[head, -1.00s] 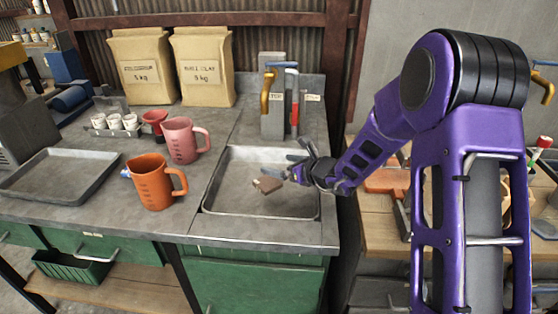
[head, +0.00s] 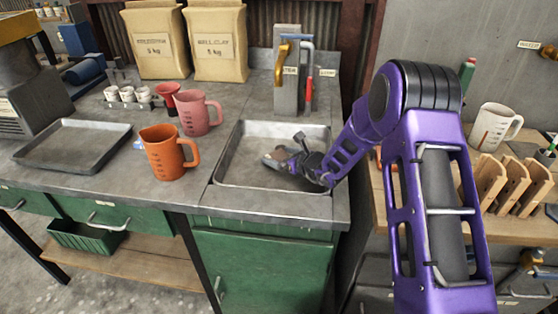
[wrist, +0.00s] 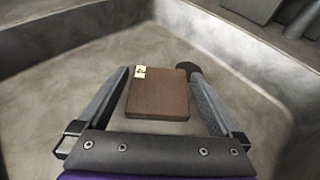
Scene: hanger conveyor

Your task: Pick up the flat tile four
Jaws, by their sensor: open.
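The flat tile (wrist: 158,97) is a brown square slab with a small pale label in its upper left corner, bearing a dark mark. It lies on the floor of the sink basin (wrist: 60,70). My gripper (wrist: 160,74) is open, with one finger on each side of the tile. A narrow gap shows at the left finger; the right finger is very close to the tile, and I cannot tell if it touches. In the head view my gripper (head: 283,152) is down inside the sink (head: 240,150) and mostly hides the tile.
The sink walls rise around my gripper. A dark round spot, perhaps the drain (wrist: 188,67), lies beyond the tile. Left of the sink stand an orange jug (head: 166,155), a pink jug (head: 198,115) and a grey tray (head: 75,147). Taps (head: 290,75) stand behind.

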